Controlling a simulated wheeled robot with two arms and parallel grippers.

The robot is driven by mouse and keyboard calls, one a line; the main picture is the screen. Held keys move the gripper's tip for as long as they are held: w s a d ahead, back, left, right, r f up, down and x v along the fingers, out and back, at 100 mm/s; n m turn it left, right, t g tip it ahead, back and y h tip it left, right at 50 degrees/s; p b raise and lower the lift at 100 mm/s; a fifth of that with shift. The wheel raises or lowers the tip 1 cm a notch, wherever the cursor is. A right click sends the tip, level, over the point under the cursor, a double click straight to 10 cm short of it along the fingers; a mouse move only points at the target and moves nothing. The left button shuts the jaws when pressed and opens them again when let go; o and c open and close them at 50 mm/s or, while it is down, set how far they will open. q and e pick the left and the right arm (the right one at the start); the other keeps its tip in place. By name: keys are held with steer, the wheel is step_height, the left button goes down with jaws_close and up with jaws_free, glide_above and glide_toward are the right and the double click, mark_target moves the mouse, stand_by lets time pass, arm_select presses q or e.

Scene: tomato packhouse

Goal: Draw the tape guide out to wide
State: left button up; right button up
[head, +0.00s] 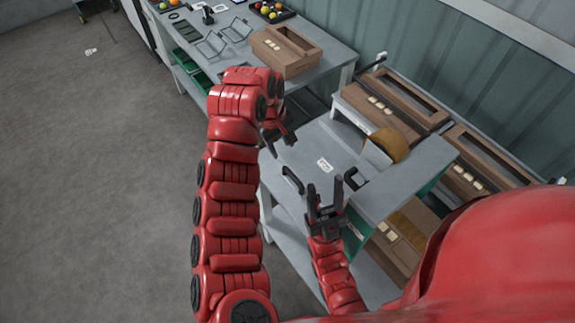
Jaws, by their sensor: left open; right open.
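I cannot clearly make out the tape guide. A brown tape roll (393,143) stands at the back right of the grey bench (338,147). A dark bar-like handle (293,180) sits at the bench's left front edge, and a dark piece (356,178) sits near its front right; I cannot tell whether either belongs to the guide. My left gripper (275,141) is over the bench's left side, partly hidden by its own arm, and looks empty. My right gripper (325,196) is open and empty by the front edge, fingers pointing up in the picture, between the two dark pieces.
A white label (325,164) lies on the bench top. Brown windowed cartons (388,103) stand behind and to the right. A second grey table (222,75) at the back holds another carton (285,52), wire frames and a dark tray of tomatoes (272,10). The floor at left is mostly clear.

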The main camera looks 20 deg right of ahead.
arm_select(q)
steer(key=p, duration=0.3)
glide_toward(291, 174)
steer(key=f, duration=0.4)
steer(key=d+f+p, duration=0.1)
steer(key=f, duration=0.2)
steer(key=shift+w+d+f, duration=0.1)
steer(key=shift+w, duration=0.15)
steer(key=shift+d+f, duration=0.1)
steer(key=shift+f, duration=0.4)
steer(key=shift+c, duration=0.4)
jaws_close()
